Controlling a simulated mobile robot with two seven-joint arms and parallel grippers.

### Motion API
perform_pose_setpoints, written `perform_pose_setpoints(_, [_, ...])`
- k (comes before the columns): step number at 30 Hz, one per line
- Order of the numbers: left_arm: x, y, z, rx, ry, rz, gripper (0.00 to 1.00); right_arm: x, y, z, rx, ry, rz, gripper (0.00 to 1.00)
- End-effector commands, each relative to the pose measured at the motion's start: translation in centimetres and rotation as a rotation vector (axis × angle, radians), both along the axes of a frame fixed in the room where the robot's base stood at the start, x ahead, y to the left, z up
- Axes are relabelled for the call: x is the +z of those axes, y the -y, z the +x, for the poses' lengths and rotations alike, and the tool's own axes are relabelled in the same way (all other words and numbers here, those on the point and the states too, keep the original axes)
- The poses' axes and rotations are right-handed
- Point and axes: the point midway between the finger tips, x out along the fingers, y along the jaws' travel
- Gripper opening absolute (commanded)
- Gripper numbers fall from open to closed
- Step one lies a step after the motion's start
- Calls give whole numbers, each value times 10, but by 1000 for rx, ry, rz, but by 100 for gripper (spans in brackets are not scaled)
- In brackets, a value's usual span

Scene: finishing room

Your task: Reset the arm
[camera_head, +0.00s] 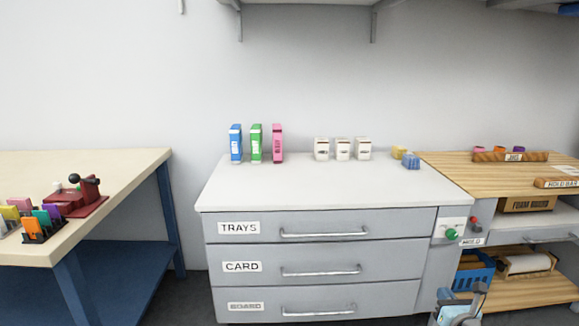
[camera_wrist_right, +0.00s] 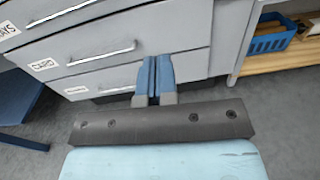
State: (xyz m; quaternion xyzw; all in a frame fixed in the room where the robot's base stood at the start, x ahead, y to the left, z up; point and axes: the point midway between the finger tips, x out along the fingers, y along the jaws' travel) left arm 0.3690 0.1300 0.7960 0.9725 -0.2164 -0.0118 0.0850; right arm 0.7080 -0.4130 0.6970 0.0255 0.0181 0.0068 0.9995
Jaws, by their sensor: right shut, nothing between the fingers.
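My right gripper (camera_head: 460,300) shows at the lower right of the head view, low in front of the cabinet's right end. In the right wrist view its two blue fingers (camera_wrist_right: 155,78) are together with nothing between them. It is apart from the drawer fronts, which are behind it in that view. My left gripper is in neither view.
A grey cabinet (camera_head: 330,190) has three shut drawers labelled TRAYS, CARD and BOARD. Coloured boxes (camera_head: 256,143) and white boxes (camera_head: 342,149) stand on it. A bench (camera_head: 85,165) is left; a wooden worktop (camera_head: 480,168) and blue crate (camera_head: 474,272) are right. Grey floor (camera_wrist_right: 40,130) is clear.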

Motion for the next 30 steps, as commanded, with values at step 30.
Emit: perform_pose_setpoints(30, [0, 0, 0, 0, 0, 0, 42, 58, -244, -362, -184, -890, 2831, 0])
